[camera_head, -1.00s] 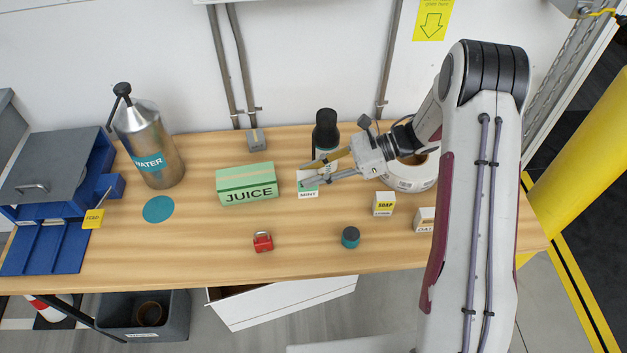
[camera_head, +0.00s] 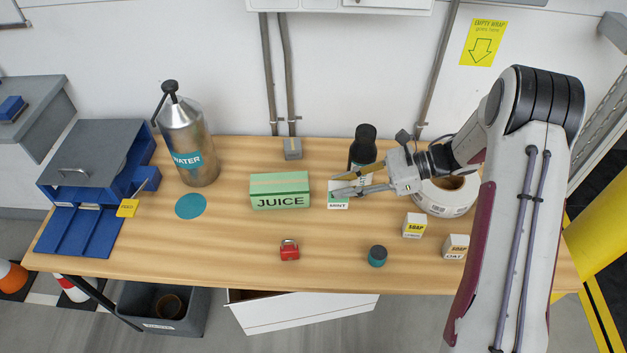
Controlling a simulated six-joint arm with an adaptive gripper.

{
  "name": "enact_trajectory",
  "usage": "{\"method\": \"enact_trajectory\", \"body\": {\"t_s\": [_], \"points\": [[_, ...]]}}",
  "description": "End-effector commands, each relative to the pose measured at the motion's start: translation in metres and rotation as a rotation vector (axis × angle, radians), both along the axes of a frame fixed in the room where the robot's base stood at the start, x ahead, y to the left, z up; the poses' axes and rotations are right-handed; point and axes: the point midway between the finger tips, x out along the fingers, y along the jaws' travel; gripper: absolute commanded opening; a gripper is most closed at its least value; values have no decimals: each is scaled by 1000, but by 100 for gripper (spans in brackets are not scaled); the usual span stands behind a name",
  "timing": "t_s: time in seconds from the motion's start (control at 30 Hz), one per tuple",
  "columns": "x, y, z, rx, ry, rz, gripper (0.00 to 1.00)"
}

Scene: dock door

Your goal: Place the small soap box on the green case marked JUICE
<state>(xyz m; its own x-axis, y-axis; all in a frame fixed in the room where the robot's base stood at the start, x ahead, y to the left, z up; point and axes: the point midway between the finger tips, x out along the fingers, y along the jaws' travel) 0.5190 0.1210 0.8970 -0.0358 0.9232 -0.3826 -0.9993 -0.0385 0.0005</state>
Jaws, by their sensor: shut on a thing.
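A small white and green box marked MINT (camera_head: 338,205) is just right of the green case marked JUICE (camera_head: 280,201), with a narrow gap between them. My gripper (camera_head: 334,186) is shut on the MINT box, reaching in from the right. Its fingers hide part of the box, and I cannot tell whether the box is lifted off the table. The JUICE case lies on the wooden table with its top bare. A box marked SOAP with a yellow label (camera_head: 414,226) and another SOAP box marked OAT (camera_head: 455,247) stand to the right.
A dark bottle (camera_head: 364,143) stands behind my gripper, beside a white roll (camera_head: 447,197). A red padlock (camera_head: 289,251) and a dark round jar (camera_head: 377,257) are in front. A WATER can (camera_head: 188,140) and blue box (camera_head: 94,170) are left.

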Motion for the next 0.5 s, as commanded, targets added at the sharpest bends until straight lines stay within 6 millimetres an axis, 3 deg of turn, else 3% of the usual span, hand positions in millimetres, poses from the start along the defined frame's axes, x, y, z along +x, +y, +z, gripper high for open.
{"method": "enact_trajectory", "body": {"t_s": [0.27,0.5], "points": [[-2,38,13,-1,-4,71,0],[8,94,39,0,-4,110,0]]}}
